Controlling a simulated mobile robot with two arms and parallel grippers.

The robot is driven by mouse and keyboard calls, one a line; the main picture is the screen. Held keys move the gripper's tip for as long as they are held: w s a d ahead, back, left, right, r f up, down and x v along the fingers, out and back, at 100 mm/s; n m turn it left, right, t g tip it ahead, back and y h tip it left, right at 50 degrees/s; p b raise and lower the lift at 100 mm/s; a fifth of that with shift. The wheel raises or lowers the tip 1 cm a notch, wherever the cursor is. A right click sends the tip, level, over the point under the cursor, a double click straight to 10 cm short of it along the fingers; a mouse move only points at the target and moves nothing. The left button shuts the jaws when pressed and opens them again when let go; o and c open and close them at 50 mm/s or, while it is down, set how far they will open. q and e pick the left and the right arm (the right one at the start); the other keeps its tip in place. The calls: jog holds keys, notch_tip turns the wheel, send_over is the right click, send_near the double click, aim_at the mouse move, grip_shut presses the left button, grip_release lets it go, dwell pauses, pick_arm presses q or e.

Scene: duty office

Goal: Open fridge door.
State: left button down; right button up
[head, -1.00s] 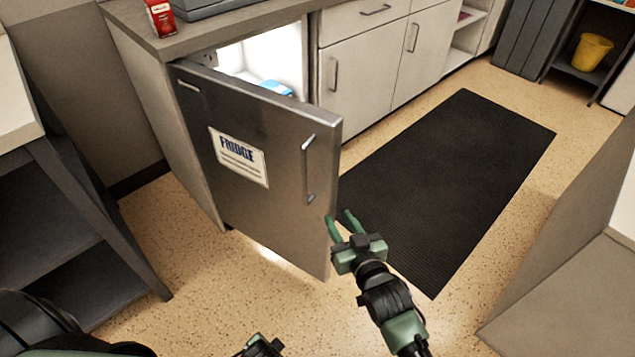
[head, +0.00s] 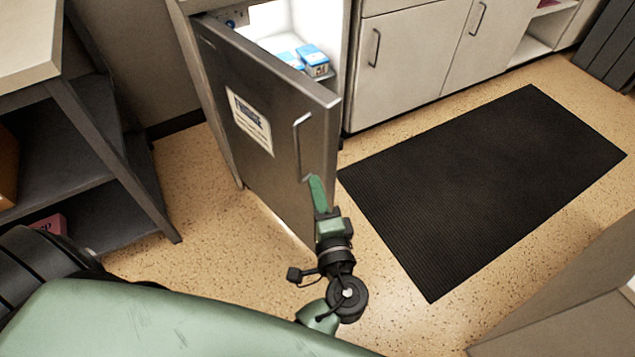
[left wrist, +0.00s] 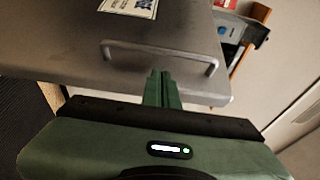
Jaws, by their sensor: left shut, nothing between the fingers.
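The grey fridge door (head: 262,140) stands partly open, swung out from the cabinet, with its "FRIDGE" label facing me. Its bar handle (head: 299,148) is near the free edge; the handle also shows in the left wrist view (left wrist: 160,50). My left gripper (head: 317,184) is shut and empty, with its green fingertips by the handle's lower end and the door's free edge. In the left wrist view its closed fingers (left wrist: 163,80) point at the door just below the handle bar; I cannot tell whether they touch it. My right gripper is not in view.
Blue and white boxes (head: 312,60) sit inside the lit fridge. White cabinets (head: 410,50) stand to its right. A black mat (head: 485,185) lies on the floor. A dark shelf unit (head: 100,130) stands left of the door, with bare floor between.

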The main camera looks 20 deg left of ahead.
pick_arm(q)
send_near(304, 143)
jog(key=x, duration=0.4)
jog(key=shift+a, duration=0.1)
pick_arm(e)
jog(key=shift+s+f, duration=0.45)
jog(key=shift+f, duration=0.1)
